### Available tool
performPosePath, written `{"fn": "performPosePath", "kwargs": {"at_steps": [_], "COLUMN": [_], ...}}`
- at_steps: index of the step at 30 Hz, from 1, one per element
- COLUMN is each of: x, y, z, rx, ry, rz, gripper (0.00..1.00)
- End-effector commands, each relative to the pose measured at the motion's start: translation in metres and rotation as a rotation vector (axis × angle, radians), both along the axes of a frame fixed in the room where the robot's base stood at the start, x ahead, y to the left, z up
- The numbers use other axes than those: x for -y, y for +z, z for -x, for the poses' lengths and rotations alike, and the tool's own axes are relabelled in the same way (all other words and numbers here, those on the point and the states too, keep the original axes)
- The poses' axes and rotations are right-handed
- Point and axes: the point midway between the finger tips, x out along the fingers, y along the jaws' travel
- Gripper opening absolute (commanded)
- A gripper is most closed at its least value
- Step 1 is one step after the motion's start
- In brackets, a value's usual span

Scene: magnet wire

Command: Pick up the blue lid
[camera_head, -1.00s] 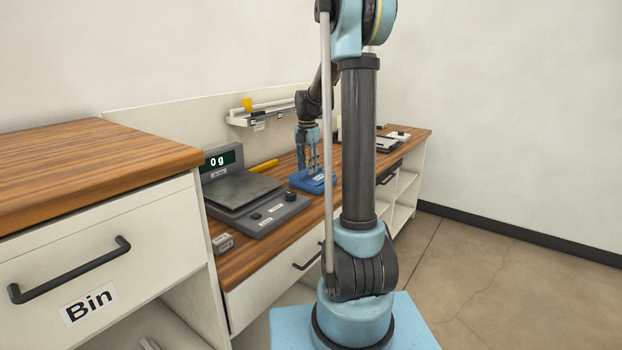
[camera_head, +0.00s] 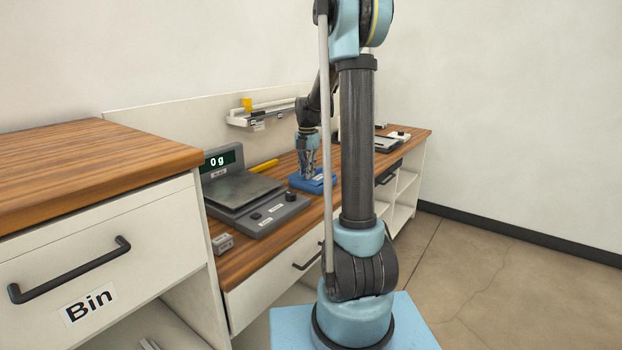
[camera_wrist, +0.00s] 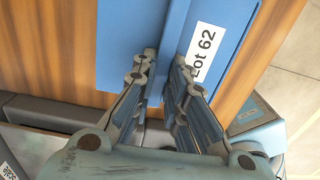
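The blue lid (camera_head: 318,183) lies flat on the wooden worktop, just right of the scale. In the wrist view the lid (camera_wrist: 118,45) carries a white label reading "Lot 62" and has a raised ridge along its middle. My gripper (camera_head: 308,176) points down at the lid. In the wrist view its fingertips (camera_wrist: 165,62) stand on both sides of the ridge, close in, and appear shut on it. The exact contact is small and partly hidden by the fingers. I see no gap under the lid.
A grey scale (camera_head: 245,192) reading 0 g stands left of the lid. A yellow item (camera_head: 264,166) lies behind it, and a small grey block (camera_head: 222,243) sits near the front edge. A wall shelf (camera_head: 262,116) is behind. A raised cabinet marked Bin (camera_head: 90,303) stands at left.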

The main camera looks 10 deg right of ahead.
Motion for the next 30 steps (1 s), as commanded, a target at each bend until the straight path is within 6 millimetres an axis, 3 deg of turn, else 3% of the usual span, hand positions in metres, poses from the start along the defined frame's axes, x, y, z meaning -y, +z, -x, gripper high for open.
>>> {"fn": "performPosePath", "kwargs": {"at_steps": [9,14,30], "x": [0.0,0.0,0.0], "y": [0.001,0.011,0.092], "z": [0.0,0.0,0.0], "rx": [0.0,0.0,0.0], "ry": [0.0,0.0,0.0], "rz": [0.0,0.0,0.0], "gripper": [0.0,0.0,0.0]}}
